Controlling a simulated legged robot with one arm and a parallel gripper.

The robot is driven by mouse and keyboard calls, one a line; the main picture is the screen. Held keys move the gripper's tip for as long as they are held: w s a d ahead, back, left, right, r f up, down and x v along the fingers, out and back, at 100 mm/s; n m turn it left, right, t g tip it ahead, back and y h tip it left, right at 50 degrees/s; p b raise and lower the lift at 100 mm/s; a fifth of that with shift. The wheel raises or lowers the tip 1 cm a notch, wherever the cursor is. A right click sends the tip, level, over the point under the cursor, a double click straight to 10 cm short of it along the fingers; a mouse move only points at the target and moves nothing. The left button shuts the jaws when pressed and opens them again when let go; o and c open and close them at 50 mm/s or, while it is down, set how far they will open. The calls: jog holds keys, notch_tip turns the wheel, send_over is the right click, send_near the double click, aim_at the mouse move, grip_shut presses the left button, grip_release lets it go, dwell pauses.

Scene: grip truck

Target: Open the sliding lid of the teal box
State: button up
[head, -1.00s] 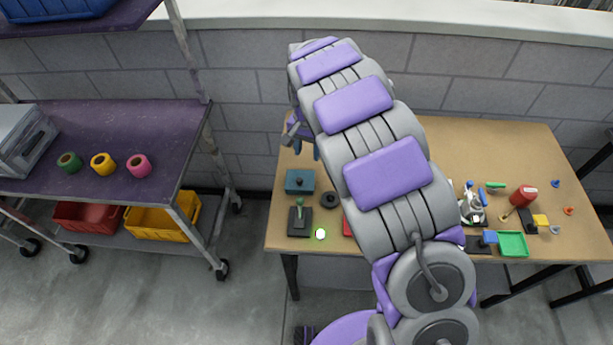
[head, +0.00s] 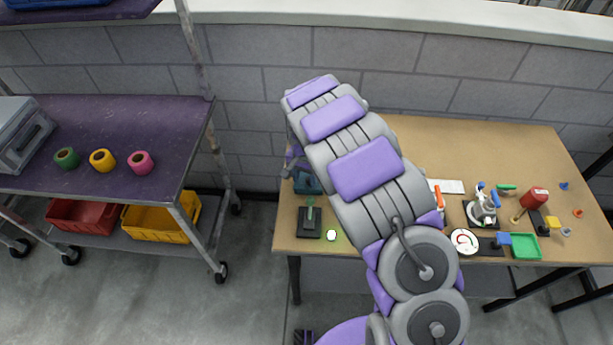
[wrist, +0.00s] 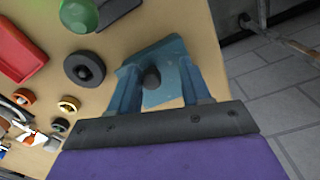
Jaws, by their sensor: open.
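The teal box (head: 307,184) sits near the left end of the wooden table and is partly hidden behind my arm in the head view. In the wrist view the teal box (wrist: 172,62) lies just ahead of my gripper, with a dark round knob (wrist: 151,77) on its top. My gripper (wrist: 160,84) is open, with one blue-grey finger on each side of the knob. I cannot tell whether the fingers touch the knob or the lid. The lid's edge cannot be made out.
A green-topped joystick on a black base (head: 309,224) stands in front of the box. A black disc (wrist: 84,68) lies beside the box. Several tools and a green tray (head: 525,246) are at the table's right. A purple-topped cart (head: 110,150) stands left, across a floor gap.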

jog(key=shift+a, duration=0.25)
jog(key=d, duration=0.2)
jog(key=shift+d+r, duration=0.25)
jog(key=shift+d, duration=0.05)
jog(key=c, duration=0.4)
jog(key=shift+c, duration=1.1)
jog(key=shift+a+f, duration=0.1)
jog(key=shift+a, duration=0.6)
grip_shut()
jog(key=shift+d, duration=0.25)
